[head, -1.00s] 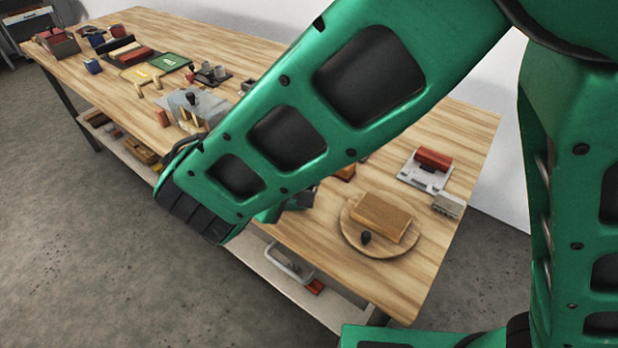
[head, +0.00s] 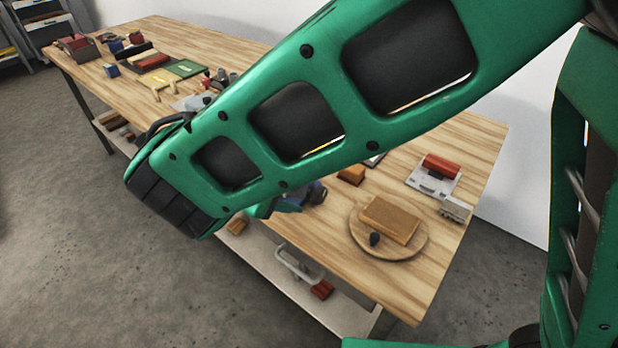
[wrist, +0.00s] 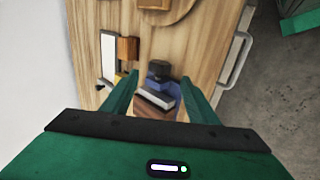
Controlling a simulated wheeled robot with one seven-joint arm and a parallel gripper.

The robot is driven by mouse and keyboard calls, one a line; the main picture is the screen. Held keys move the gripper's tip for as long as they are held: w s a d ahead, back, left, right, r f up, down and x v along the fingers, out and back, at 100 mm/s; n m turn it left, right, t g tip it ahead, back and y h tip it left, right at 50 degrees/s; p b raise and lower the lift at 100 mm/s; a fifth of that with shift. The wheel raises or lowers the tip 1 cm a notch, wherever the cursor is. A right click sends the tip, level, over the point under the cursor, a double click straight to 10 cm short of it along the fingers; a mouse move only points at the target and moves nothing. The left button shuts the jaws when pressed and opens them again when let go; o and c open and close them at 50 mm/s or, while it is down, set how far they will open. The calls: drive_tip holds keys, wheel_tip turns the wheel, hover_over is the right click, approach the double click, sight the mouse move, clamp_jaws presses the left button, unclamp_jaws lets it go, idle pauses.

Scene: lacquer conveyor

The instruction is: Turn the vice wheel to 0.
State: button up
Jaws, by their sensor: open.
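What looks like the vice, a blue body (wrist: 172,89) with a dark round knob or wheel (wrist: 158,69) and a grey bar (wrist: 155,98), stands at the table edge in the wrist view. Its markings are too small to read. My gripper (wrist: 157,92) is open, with one green finger on each side of the lower part of the vice in the picture; I cannot tell whether they touch it. In the head view a blue and dark part (head: 300,197) shows below my forearm, which hides the rest.
A round board with a tan block (head: 390,219) and a grey plate with a red roller (head: 437,172) lie to the right on the wooden table (head: 440,270). An orange block (wrist: 128,48) is near the vice. Trays and blocks fill the far left end.

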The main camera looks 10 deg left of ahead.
drive_tip(key=shift+v, duration=0.8)
drive_tip(key=shift+w+d, duration=0.1)
